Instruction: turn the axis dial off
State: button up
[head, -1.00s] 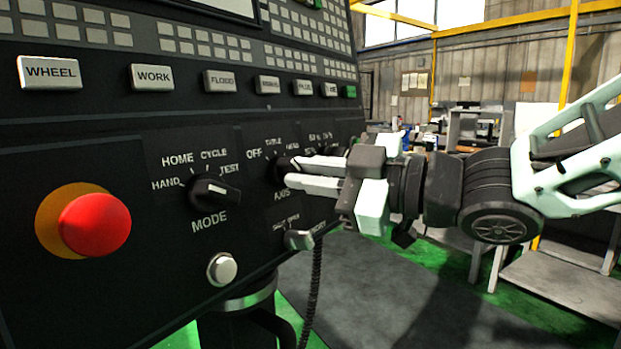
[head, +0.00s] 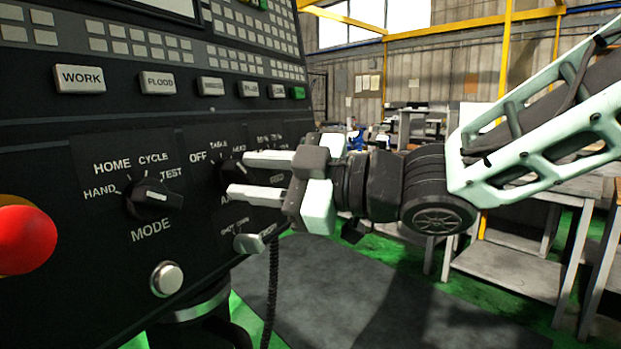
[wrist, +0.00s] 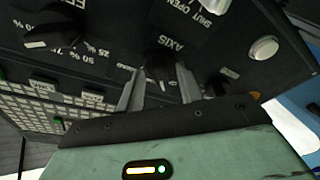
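The black axis dial (head: 228,174) sits on the dark control panel, right of the mode dial (head: 154,198), with OFF and TABLE lettering around its upper side. My gripper (head: 239,175) is open, with its two pale fingers apart, one higher and one lower, their tips close to the axis dial. In the wrist view the axis dial (wrist: 160,66) shows dark beneath the AXIS label, between the finger tips of my gripper (wrist: 157,88). A gap seems to remain around the dial; I cannot tell whether a finger touches it. The dial's pointer direction is unclear.
A red emergency button (head: 25,240) is at the panel's left. A silver round button (head: 167,279) and a small silver switch (head: 249,243) sit below the dials. A black coiled cable (head: 272,290) hangs below the panel. Shelving stands behind at the right.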

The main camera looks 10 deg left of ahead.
jog(key=shift+d, duration=0.1)
jog(key=s+d, duration=0.3)
jog(key=d, duration=1.4)
jog(key=w+d+f+m+t+h, duration=0.1)
jog(key=w+f+m+t+h, duration=0.2)
jog(key=f+m+h, duration=0.25)
jog(key=w+d+f+m+t+h, duration=0.2)
jog(key=f+m+t+h, duration=0.1)
jog(key=f+m+h, duration=0.3)
jog(key=s+d+f+m+g+h, duration=0.2)
jog(key=s+d+f, duration=0.15)
jog(key=f, duration=0.35)
jog(key=s+d+f+m+g+h, duration=0.1)
jog(key=s+d+f+g+h, duration=0.2)
jog(key=s, duration=0.5)
jog(key=s+f+m+g+h, duration=0.1)
jog(key=s+f+m+g, duration=0.2)
jog(key=s, duration=0.5)
notch_tip(320, 180, up, 12)
jog(key=n+g+p, duration=0.1)
jog(key=p, duration=1.1)
jog(key=shift+w+p, duration=0.15)
jog(key=shift+p, duration=0.15)
